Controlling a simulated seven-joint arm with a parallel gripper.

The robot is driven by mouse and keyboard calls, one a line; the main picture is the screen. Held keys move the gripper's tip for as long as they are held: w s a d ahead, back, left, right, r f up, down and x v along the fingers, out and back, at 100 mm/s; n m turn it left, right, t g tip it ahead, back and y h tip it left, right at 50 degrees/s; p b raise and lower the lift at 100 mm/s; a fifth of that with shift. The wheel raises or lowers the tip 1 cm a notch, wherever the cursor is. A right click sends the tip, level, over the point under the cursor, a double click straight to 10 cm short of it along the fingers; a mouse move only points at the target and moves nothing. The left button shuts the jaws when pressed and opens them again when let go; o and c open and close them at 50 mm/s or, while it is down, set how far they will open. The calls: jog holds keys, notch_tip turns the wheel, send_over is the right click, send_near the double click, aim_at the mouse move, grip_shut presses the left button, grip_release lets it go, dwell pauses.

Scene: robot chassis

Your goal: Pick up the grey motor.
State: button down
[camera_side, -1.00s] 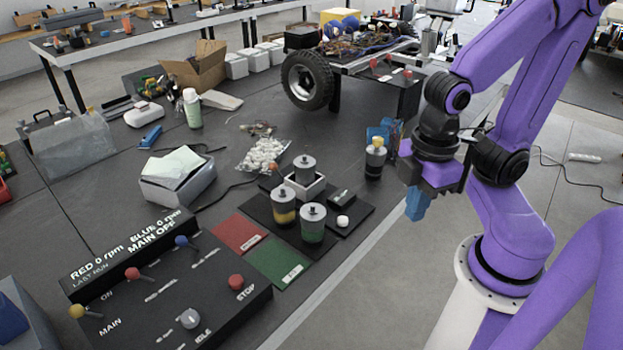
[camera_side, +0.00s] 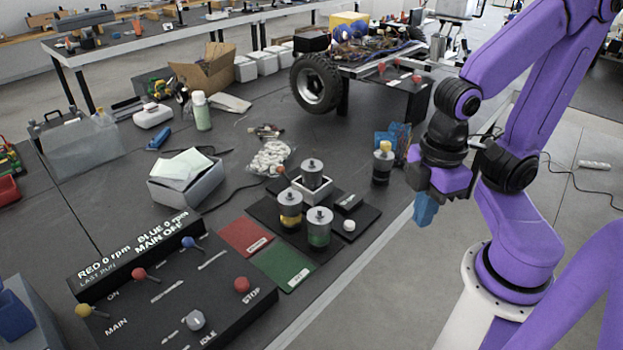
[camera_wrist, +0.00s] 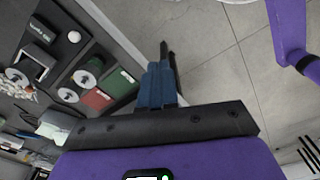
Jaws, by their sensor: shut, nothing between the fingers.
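Three motors with grey round tops stand on a black plate. One (camera_side: 312,175) is in a small white box and shows no clear colour band; one has a yellow band (camera_side: 290,208), one a green band (camera_side: 319,229). The plain one in the box looks like the grey motor. In the wrist view, round motor tops (camera_wrist: 68,95) show at the left. My gripper (camera_side: 425,212), with blue fingers, hangs to the right of the plate, beyond the table edge, apart from the motors. It is shut and empty; its fingers also show in the wrist view (camera_wrist: 160,84).
A dark cylinder with a yellow top (camera_side: 382,164) and blue parts (camera_side: 393,138) stand between the plate and my arm. A control panel (camera_side: 175,290) with levers is at the front left. Red (camera_side: 246,236) and green (camera_side: 283,267) mats adjoin the plate. A wheeled chassis (camera_side: 345,66) stands behind.

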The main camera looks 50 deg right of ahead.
jog(key=shift+c, duration=0.4)
grip_release()
